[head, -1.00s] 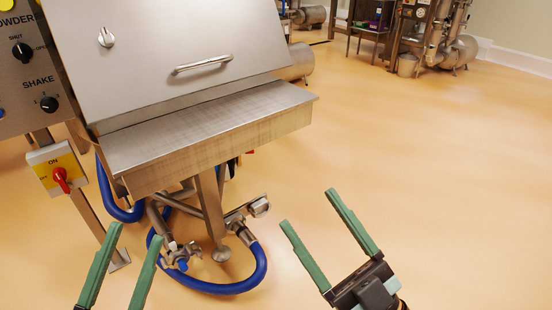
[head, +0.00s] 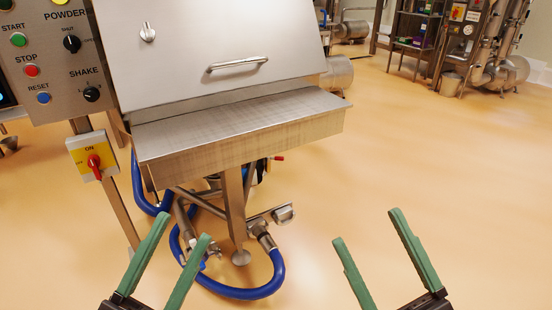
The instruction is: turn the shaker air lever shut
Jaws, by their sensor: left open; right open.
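The hopper station (head: 215,45) stands at the left, with a steel shelf (head: 240,125) along its front. Below it a small red handle (head: 278,158) pokes out past the leg, mostly hidden. A pipe valve with a blue part (head: 205,264) sits lower down, partly covered by my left gripper. I cannot tell for sure which is the shaker air lever, or how it is turned. My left gripper (head: 186,226) is open and empty, in front of the pipework. My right gripper (head: 367,226) is open and empty over bare floor, right of the blue hose (head: 250,292).
A control panel (head: 55,65) with a SHAKE knob (head: 92,94) is at the far left. Below it is a yellow switch box with a red knob (head: 94,165). A steel leg (head: 235,205) stands under the shelf. The floor (head: 430,150) to the right is clear.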

